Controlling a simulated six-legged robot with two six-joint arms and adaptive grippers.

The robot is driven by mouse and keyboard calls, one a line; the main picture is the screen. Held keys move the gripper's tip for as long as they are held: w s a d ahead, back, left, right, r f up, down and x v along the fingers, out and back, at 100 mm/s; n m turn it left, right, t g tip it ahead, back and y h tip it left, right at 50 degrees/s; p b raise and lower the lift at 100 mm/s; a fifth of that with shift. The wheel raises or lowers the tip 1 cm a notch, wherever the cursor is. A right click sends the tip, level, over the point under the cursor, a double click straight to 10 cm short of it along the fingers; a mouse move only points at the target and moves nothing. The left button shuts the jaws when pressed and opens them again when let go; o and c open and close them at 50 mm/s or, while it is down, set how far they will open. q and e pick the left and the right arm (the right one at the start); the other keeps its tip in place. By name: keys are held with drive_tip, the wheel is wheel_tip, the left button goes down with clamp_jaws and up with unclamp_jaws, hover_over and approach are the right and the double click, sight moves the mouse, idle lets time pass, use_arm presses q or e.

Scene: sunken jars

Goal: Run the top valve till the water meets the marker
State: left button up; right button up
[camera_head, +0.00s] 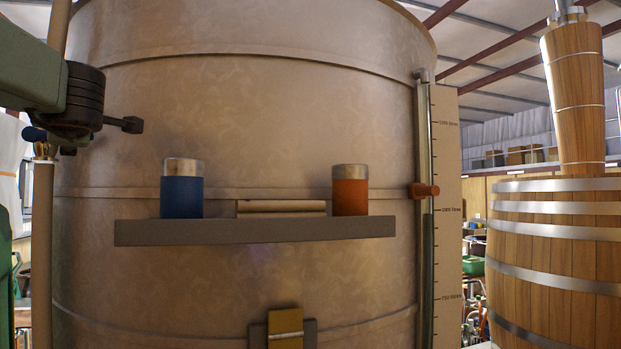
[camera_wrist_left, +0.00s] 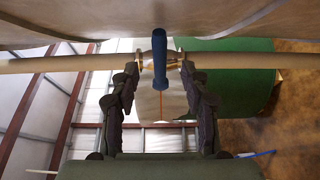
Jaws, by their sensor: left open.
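The large metal tank (camera_head: 270,120) fills the middle of the head view. On its right side stands a gauge tube (camera_head: 425,140) beside a scale board (camera_head: 448,240). An orange-brown marker (camera_head: 424,190) sits on the tube, a little above the 1000 litres line. A blue valve handle (camera_head: 33,134) is on the pipe at the left. My left gripper (camera_head: 80,115) is beside it. In the left wrist view the open fingers (camera_wrist_left: 158,75) stand either side of the blue handle (camera_wrist_left: 159,55), apparently not closed on it.
A grey shelf (camera_head: 255,232) on the tank holds a blue jar (camera_head: 182,192) and an orange jar (camera_head: 350,192). A yellowish lever or plate (camera_head: 285,330) is low on the tank's front. A wooden barrel (camera_head: 560,260) stands at the right.

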use_arm(q)
drive_tip(key=p+x, duration=0.1)
drive_tip(key=x, duration=0.4)
drive_tip(key=shift+w+d+p, duration=0.2)
drive_tip(key=shift+w+p, duration=0.15)
drive_tip(key=shift+p, duration=0.05)
drive_tip(key=shift+a+f, duration=0.15)
drive_tip(key=shift+a, duration=0.1)
drive_tip(key=shift+c, duration=1.4)
drive_tip(key=shift+s, duration=0.1)
drive_tip(key=shift+c, duration=0.7)
drive_tip(key=shift+s+d+r, duration=0.1)
drive_tip(key=shift+s+r, duration=0.15)
drive_tip(key=shift+s, duration=0.1)
drive_tip(key=c, duration=0.3)
clamp_jaws()
